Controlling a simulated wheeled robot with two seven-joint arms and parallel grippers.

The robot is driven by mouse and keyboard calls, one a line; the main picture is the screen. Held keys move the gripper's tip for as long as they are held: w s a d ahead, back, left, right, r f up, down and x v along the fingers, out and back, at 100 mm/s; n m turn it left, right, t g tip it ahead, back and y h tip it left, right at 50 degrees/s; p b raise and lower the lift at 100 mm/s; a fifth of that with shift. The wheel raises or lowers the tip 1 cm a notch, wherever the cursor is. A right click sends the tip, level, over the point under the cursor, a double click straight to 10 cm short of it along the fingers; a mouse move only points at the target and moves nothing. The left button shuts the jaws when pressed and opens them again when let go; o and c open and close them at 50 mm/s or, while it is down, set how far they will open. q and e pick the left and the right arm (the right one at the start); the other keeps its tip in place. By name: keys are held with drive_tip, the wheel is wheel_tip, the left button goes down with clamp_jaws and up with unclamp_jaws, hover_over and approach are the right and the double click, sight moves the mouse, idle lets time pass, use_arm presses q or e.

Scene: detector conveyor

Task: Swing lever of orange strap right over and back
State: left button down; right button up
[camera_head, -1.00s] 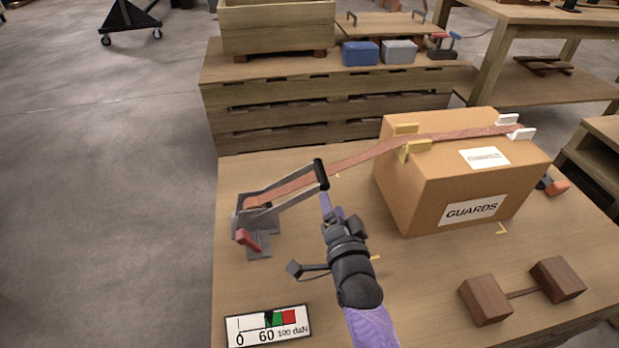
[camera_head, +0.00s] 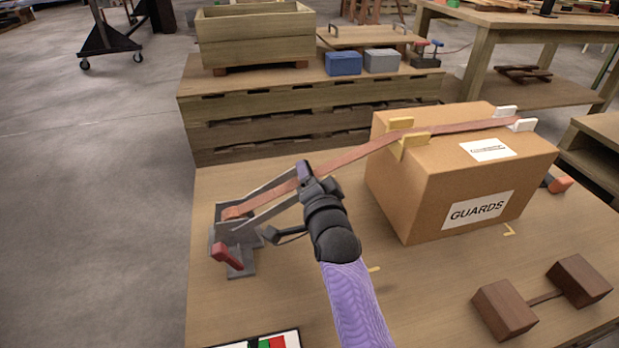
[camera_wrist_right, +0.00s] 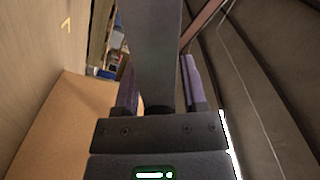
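The orange strap (camera_head: 345,160) runs from the grey ratchet on the table up over the carton. Its lever (camera_head: 265,190) slants up to the right from the ratchet base (camera_head: 240,262). My right gripper (camera_head: 304,172) is at the lever's upper end, its hand covering the black handle in the head view. In the right wrist view, a grey lever bar (camera_wrist_right: 155,45) passes in front of the gripper's fingers (camera_wrist_right: 160,85), which stand wide apart. Contact with the handle is hidden. A red grip (camera_head: 227,257) sticks out low on the ratchet. My left gripper is out of view.
The carton marked GUARDS (camera_head: 425,190) stands right of my arm, with yellow and white corner guards under the strap. Two joined brown blocks (camera_head: 505,308) lie at the front right. A force gauge card (camera_head: 265,341) is partly cut off at the bottom edge.

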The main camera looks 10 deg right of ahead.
clamp_jaws()
drive_tip(key=shift+f, duration=0.1)
idle(0.8)
idle(0.4)
